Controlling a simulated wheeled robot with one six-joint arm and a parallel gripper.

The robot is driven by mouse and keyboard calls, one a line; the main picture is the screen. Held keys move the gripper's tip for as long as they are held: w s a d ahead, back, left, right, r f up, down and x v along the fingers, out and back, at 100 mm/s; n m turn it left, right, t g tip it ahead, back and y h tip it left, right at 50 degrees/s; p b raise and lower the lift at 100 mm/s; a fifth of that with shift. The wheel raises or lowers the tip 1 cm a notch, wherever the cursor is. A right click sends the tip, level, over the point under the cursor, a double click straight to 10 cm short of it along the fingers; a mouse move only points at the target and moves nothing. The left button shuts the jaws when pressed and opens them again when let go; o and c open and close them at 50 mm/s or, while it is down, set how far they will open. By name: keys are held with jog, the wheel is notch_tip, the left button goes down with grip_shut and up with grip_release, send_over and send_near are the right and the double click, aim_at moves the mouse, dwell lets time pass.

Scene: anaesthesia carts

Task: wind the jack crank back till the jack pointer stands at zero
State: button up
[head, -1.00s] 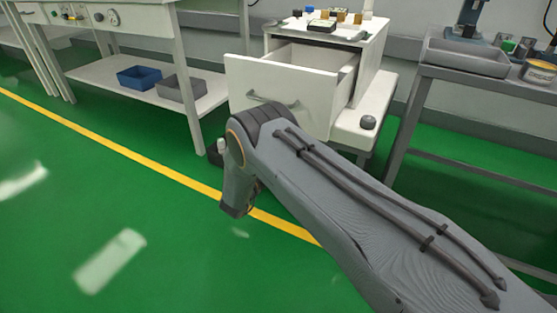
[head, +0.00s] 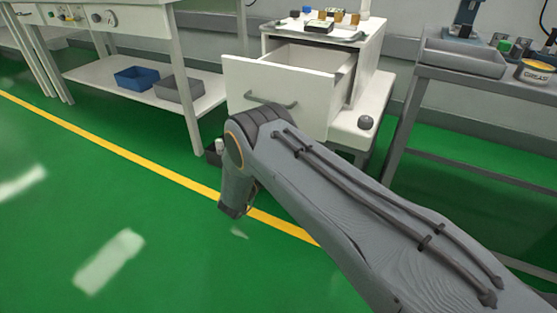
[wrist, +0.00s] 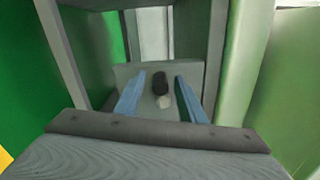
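In the wrist view my gripper (wrist: 160,76) has its two blue fingers well apart. A short dark cylinder (wrist: 161,84), which looks like a crank handle, shows between them, with a small pale round piece (wrist: 165,102) just below it. Both stand out against a grey block (wrist: 148,72). Neither finger clearly touches the cylinder. In the head view my arm hides most of the gripper and the crank. I cannot make out the jack pointer or its scale in either view.
A white cabinet (head: 375,60) has its drawer (head: 262,88) pulled open beside my arm. A dark knob (head: 366,122) sits on the white ledge below. A bench with a grey tray (head: 462,58) stands right. Blue (head: 137,78) and grey bins (head: 178,90) lie on the left shelf.

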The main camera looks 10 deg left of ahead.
jog(key=p+v, duration=0.2)
jog(key=v, duration=0.5)
jog(key=shift+s, duration=0.35)
